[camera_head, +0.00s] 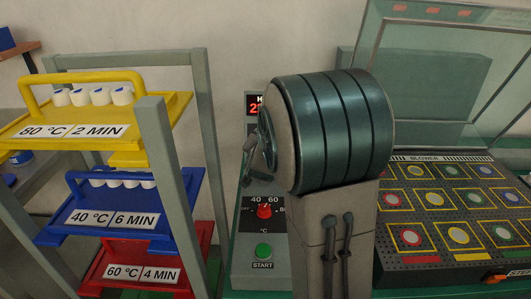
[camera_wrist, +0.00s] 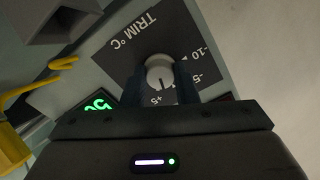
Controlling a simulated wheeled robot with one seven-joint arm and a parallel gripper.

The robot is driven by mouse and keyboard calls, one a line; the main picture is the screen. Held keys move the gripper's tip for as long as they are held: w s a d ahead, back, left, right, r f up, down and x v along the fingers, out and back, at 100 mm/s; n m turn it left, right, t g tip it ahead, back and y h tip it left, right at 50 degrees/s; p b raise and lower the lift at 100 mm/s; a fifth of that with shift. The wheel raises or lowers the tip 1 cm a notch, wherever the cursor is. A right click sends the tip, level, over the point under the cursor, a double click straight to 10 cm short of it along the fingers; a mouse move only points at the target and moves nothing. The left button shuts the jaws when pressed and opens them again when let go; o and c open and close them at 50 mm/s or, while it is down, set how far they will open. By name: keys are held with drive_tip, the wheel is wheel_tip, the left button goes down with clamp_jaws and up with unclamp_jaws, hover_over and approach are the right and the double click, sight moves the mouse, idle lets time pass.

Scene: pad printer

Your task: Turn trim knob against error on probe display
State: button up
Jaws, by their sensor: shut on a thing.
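The trim knob (camera_wrist: 160,72) is a small round pale grey knob on a dark plate marked TRIM °C, with -10, -5 and +5 on its scale. My gripper (camera_wrist: 160,84) has one dark finger on each side of the knob and is shut on it. A display with green digits (camera_wrist: 99,104) shows at the left in the wrist view, turned and partly covered, so I cannot read it surely. In the head view my arm hides the trim knob and my fingertips. A red-digit display (camera_head: 254,104) is mostly hidden there, with a "2" showing.
A red selector knob (camera_head: 264,211) and green START button (camera_head: 263,250) sit low on the grey panel. A rack (camera_head: 160,160) with yellow, blue and red trays stands left. A blower table (camera_head: 455,205) with coloured pads and an open clear lid is right.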

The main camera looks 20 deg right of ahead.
drive_tip(key=m+b, duration=0.8)
drive_tip(key=m, duration=0.4)
drive_tip(key=shift+r+m, duration=0.1)
drive_tip(key=shift+m, duration=0.2)
idle(0.4)
drive_tip(key=o, duration=1)
